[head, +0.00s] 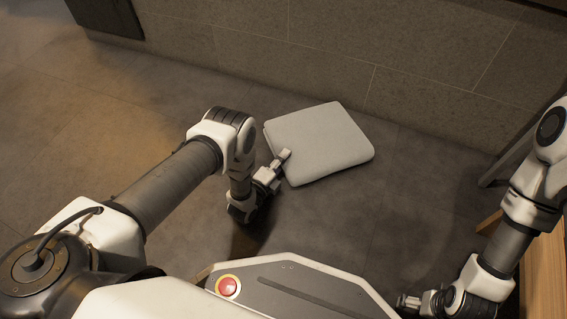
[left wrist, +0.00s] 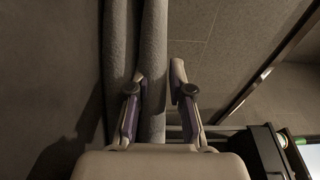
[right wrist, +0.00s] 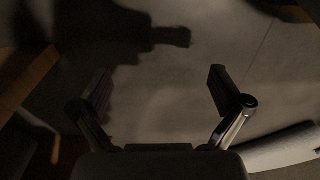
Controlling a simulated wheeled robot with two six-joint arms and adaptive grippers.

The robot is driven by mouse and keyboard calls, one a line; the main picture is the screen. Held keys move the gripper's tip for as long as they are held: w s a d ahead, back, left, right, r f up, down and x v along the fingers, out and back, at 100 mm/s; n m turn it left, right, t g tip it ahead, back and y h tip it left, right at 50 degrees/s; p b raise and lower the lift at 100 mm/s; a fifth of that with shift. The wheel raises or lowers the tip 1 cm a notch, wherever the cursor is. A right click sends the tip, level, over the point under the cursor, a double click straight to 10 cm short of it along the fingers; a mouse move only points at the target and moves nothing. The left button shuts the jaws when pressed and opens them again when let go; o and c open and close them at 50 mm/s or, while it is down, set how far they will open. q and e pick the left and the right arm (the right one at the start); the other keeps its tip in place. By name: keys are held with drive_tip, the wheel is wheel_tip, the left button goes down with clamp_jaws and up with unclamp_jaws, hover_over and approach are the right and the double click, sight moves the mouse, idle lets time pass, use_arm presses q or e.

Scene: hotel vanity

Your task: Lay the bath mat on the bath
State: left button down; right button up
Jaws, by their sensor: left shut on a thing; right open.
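The bath mat (head: 325,143) is a pale grey folded pad on the dark tiled floor, near the foot of a tiled wall. My left gripper (head: 284,158) is at its near left edge, shut on it. In the left wrist view, one thick layer of the mat (left wrist: 153,60) runs between the fingers of my left gripper (left wrist: 155,85); another layer lies left of the left finger. My right gripper (head: 408,301) is low at the lower right in the head view. In the right wrist view, my right gripper (right wrist: 160,88) is open and empty above the floor. I cannot clearly identify the bath.
The tiled wall (head: 330,55) runs behind the mat. Wooden furniture (head: 543,265) stands at the right, beside my right arm; a wooden edge (right wrist: 28,80) also shows in the right wrist view. The floor left of the mat is bare.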

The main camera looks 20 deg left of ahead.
use_arm(q)
drive_tip(key=shift+r, duration=0.15)
use_arm(e)
drive_tip(key=shift+r, duration=0.2)
use_arm(q)
drive_tip(key=c, duration=1.1)
unclamp_jaws()
drive_tip(key=shift+o, duration=0.2)
drive_tip(key=shift+s, duration=0.2)
use_arm(e)
drive_tip(key=shift+r, duration=0.15)
use_arm(q)
drive_tip(key=p+v, duration=0.7)
drive_tip(key=v, duration=0.3)
drive_tip(key=shift+s+a+r, duration=0.15)
drive_tip(key=shift+s, duration=0.15)
drive_tip(key=shift+s+a, duration=0.1)
drive_tip(key=shift+s, duration=0.4)
use_arm(e)
wheel_tip(320, 180, up, 7)
drive_tip(key=s, duration=0.2)
drive_tip(key=shift+s+g, duration=0.15)
drive_tip(key=shift+g, duration=0.15)
drive_tip(key=shift+a+r, duration=0.1)
